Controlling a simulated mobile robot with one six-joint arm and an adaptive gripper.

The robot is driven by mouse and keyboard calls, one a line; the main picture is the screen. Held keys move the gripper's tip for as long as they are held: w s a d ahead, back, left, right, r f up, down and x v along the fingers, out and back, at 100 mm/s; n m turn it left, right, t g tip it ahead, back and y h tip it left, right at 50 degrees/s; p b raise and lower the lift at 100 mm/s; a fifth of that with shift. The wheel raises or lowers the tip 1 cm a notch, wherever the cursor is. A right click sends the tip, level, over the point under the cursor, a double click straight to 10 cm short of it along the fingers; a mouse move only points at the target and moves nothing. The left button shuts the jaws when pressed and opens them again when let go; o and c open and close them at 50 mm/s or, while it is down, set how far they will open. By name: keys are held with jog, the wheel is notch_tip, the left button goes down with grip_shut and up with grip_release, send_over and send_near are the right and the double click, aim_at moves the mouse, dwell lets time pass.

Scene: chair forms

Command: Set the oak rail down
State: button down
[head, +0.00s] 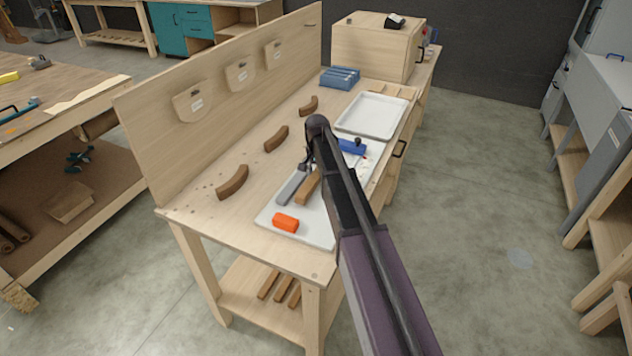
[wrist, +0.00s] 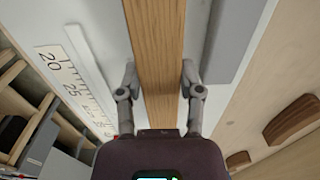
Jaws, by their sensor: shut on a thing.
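The oak rail (head: 308,187) is a straight light-brown bar over the white board (head: 320,232) on the workbench. My gripper (wrist: 160,82) is shut on the oak rail, which also shows in the wrist view (wrist: 155,35) running lengthwise between the two fingers. My arm hides part of the rail and the gripper in the head view. I cannot tell whether the rail touches the board. The board has a printed scale with numbers (wrist: 70,85) in the wrist view.
A grey bar (head: 291,187) and an orange block (head: 285,223) are on the board, with a blue clamp-like tool (head: 352,146) farther back. Curved brown pieces (head: 233,182) lie left along the upright back panel (head: 235,85). A white tray (head: 372,116) sits beyond.

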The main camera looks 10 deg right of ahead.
aim_at(317, 173)
jog(key=shift+f+b, duration=0.45)
jog(key=shift+f, duration=0.3)
jog(key=shift+f, duration=0.2)
jog(key=shift+c, duration=1.3)
grip_release()
jog(key=shift+r, duration=0.1)
jog(key=shift+r, duration=0.1)
notch_tip(317, 173, up, 12)
jog(key=p, duration=1.2)
jog(key=s+n, duration=0.7)
jog(key=s, duration=2.2)
